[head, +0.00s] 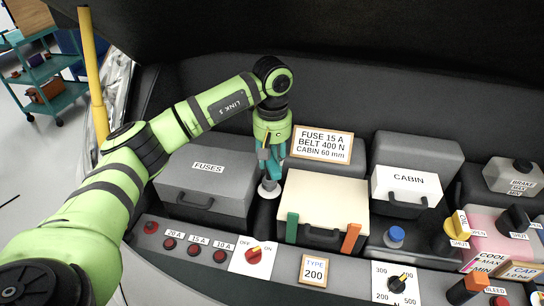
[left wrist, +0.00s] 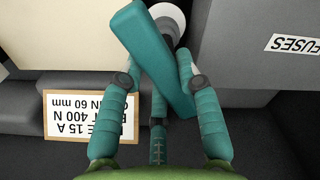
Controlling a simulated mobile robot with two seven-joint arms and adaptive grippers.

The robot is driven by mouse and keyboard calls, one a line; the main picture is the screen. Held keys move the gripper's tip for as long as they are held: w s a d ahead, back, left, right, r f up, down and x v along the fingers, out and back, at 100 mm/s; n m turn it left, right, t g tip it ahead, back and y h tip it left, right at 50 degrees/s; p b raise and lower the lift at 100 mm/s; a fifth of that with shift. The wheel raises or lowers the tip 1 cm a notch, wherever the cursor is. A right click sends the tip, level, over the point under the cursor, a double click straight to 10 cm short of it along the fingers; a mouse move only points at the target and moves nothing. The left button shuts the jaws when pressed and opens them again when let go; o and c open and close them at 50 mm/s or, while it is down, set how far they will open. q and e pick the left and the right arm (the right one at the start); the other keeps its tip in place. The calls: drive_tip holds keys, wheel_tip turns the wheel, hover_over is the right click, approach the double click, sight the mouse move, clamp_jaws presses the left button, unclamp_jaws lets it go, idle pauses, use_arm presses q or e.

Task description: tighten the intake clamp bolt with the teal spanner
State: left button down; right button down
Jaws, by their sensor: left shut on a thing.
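The teal spanner (left wrist: 152,60) is a thick teal bar in the left wrist view, lying slantwise between the fingers of my left gripper (left wrist: 157,85). The gripper is shut on it. In the head view my left gripper (head: 268,165) points down between the FUSES box and the cream box, and I cannot clearly part spanner from teal fingers there. Below it is a round, pale-rimmed fitting (head: 269,189), which also shows in the left wrist view (left wrist: 173,14), partly hidden by the spanner. Whether it is the intake clamp bolt, and whether the spanner touches it, I cannot tell. My right gripper is out of view.
The grey FUSES box (head: 205,182) stands close on the left and the cream-topped box (head: 325,194) close on the right, leaving a narrow gap. A sign (head: 322,146) and the CABIN box (head: 408,187) stand behind and right. A switch panel (head: 185,246) runs along the front.

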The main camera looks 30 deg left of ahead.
use_arm(q)
drive_tip(key=shift+f+b, duration=0.6)
drive_tip(key=shift+f, duration=0.25)
drive_tip(key=shift+r, duration=0.1)
drive_tip(key=shift+m+b, duration=0.35)
drive_tip(key=shift+m, duration=0.95)
drive_tip(key=shift+s, duration=0.1)
drive_tip(key=shift+m+b, duration=0.55)
drive_tip(key=shift+m, duration=0.65)
